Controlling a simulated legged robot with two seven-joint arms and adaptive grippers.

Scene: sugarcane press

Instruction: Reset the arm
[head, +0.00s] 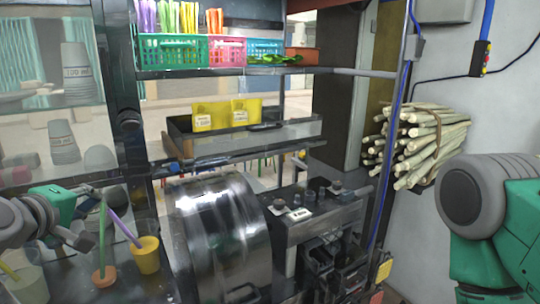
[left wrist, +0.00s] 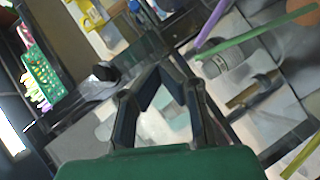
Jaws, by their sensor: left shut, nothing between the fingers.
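My left arm comes in at the left edge of the head view, and its left gripper (head: 90,241) hangs over the dark counter, left of the press. It is shut and empty. It is close to a terracotta cup (head: 104,277) with a green straw, which stands beside a yellow cup (head: 146,256) with a purple straw. In the left wrist view the fingers of the left gripper (left wrist: 163,72) come together with nothing between them. My right arm shows as a grey and green link at the right edge of the head view. Its gripper is out of view.
A metal drum press (head: 222,238) stands at centre, beside a control box (head: 318,222). Sugarcane stalks (head: 425,145) are bundled on the right wall. Stacked cups (head: 76,75) are at left. A shelf above holds a green basket (head: 172,52) and a pink basket (head: 226,52).

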